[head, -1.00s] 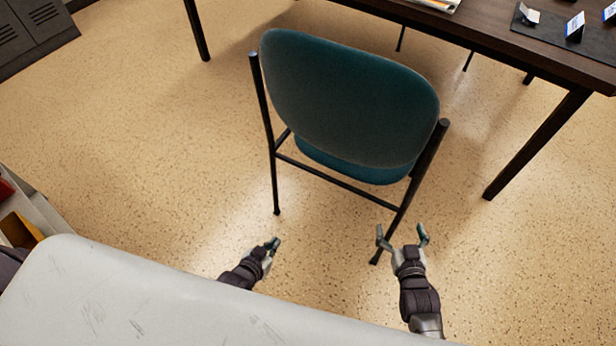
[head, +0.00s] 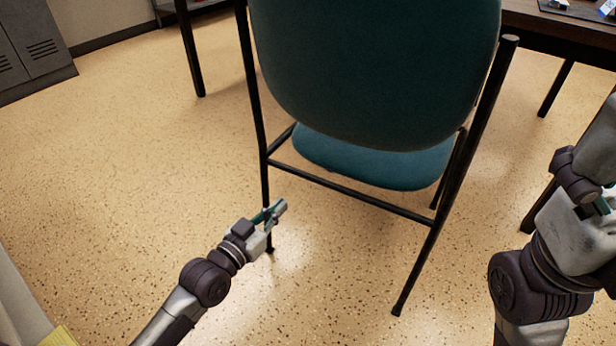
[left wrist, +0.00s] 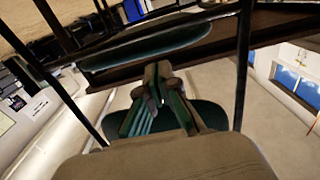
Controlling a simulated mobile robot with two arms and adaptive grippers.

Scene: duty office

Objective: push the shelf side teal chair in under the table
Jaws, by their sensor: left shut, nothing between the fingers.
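The teal chair (head: 375,165) stands on the floor with its backrest (head: 375,70) toward me and its dark legs upright. The table (head: 550,30) is behind it and to its right. My left gripper (head: 277,210) is shut and empty, low at the chair's near left leg (head: 262,160). It overlaps that leg in the picture; I cannot tell if they touch. In the left wrist view, my fingers (left wrist: 165,115) are in front of dark posts and teal padding. My right arm rises along the right edge; its gripper cannot be made out.
A grey locker (head: 35,50) stands at the far left. A table leg (head: 190,50) is left of the chair. A pale edge with a yellow item (head: 60,337) is at the lower left. The speckled floor left of the chair is clear.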

